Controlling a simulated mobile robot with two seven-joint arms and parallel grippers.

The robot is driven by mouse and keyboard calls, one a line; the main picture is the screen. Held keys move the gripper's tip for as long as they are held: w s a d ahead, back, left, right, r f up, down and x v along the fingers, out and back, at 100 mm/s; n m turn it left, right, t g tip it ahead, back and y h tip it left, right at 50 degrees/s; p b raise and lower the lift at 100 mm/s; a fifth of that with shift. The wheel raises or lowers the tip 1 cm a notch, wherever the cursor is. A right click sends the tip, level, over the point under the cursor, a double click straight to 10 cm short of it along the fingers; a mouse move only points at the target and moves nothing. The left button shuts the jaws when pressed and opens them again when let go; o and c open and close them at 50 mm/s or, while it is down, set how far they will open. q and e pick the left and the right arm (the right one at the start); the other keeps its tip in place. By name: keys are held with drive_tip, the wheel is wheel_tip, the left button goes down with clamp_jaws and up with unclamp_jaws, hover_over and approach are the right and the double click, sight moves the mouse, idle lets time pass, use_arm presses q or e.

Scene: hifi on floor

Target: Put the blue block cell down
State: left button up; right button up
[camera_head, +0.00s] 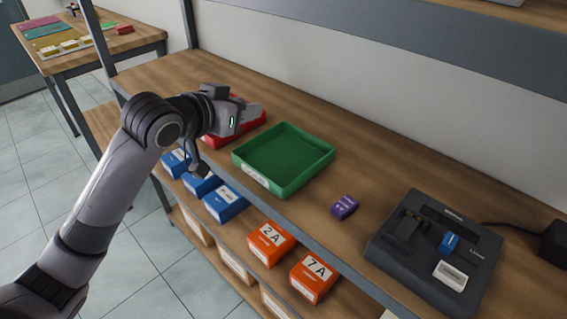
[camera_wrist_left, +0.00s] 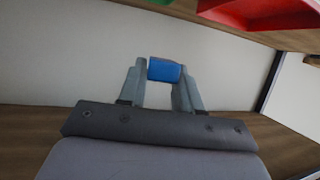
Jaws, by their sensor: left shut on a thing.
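My left gripper (camera_head: 250,112) reaches in from the left over the wooden shelf, above the red tray (camera_head: 238,134). In the left wrist view my left gripper (camera_wrist_left: 162,75) is shut on a blue block cell (camera_wrist_left: 164,70), held between the two fingertips. In the head view the held cell is hidden by the gripper. Another blue block (camera_head: 448,243) sits in the dark charger (camera_head: 432,250) at the right, beside a white block (camera_head: 450,275). A purple block (camera_head: 344,207) lies on the shelf. My right gripper is not in view.
An empty green tray (camera_head: 284,160) stands right of the red tray. Blue boxes (camera_head: 225,203) and orange boxes (camera_head: 270,243) sit on the lower level. A shelf post (camera_head: 190,25) stands behind my arm. A table (camera_head: 90,45) with coloured items is at the far left.

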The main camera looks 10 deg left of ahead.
sight(262, 163)
use_arm(q)
wheel_tip(262, 163, up, 8)
drive_tip(key=w+d+f+m+g+h, duration=0.1)
drive_tip(key=w+d+m+h, duration=0.1)
drive_tip(key=h, duration=0.1)
drive_tip(key=shift+m, duration=0.3)
drive_tip(key=f, duration=0.6)
drive_tip(key=f+b, duration=0.1)
drive_tip(key=f, duration=1.2)
drive_tip(key=shift+d+b, duration=0.25)
drive_tip(key=shift+b, duration=0.05)
drive_tip(key=shift+f, duration=0.15)
drive_tip(key=shift+f, duration=0.1)
